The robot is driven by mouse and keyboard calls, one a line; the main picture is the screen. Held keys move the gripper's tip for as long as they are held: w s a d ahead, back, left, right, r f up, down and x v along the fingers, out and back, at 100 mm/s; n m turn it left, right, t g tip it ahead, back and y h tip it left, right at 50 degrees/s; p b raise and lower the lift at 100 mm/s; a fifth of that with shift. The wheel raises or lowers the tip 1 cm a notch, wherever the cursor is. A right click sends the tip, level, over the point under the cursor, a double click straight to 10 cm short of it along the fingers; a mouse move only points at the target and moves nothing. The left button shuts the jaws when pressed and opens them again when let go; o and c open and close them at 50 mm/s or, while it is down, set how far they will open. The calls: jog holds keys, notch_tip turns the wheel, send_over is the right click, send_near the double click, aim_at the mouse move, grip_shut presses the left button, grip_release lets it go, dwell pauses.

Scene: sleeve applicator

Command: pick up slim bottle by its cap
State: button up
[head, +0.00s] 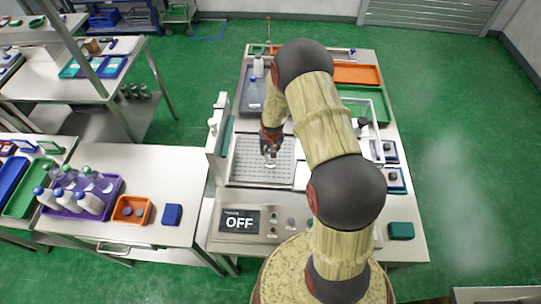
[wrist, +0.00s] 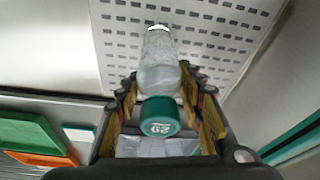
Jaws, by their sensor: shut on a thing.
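The slim bottle is clear, with a green cap (wrist: 160,117) marked with a number, in the wrist view. Its see-through body (wrist: 158,72) points away from the camera toward a light perforated plate. My gripper (wrist: 162,92) is shut on the bottle at its cap end, with a finger on each side. In the head view my gripper (head: 270,142) is over the perforated plate (head: 249,172) of the machine, and the clear bottle (head: 270,162) shows small below it. I cannot tell whether the bottle's bottom touches the plate.
A white upright panel (head: 216,135) stands left of the plate. A clear-walled frame (head: 372,125) is to the right. A control panel reading OFF (head: 240,222) is in front. A purple tray (head: 110,188) of several bottles and an orange bin (head: 146,208) are on the left table.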

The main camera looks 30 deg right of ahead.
jog(key=c, duration=0.5)
jog(key=shift+r, duration=0.1)
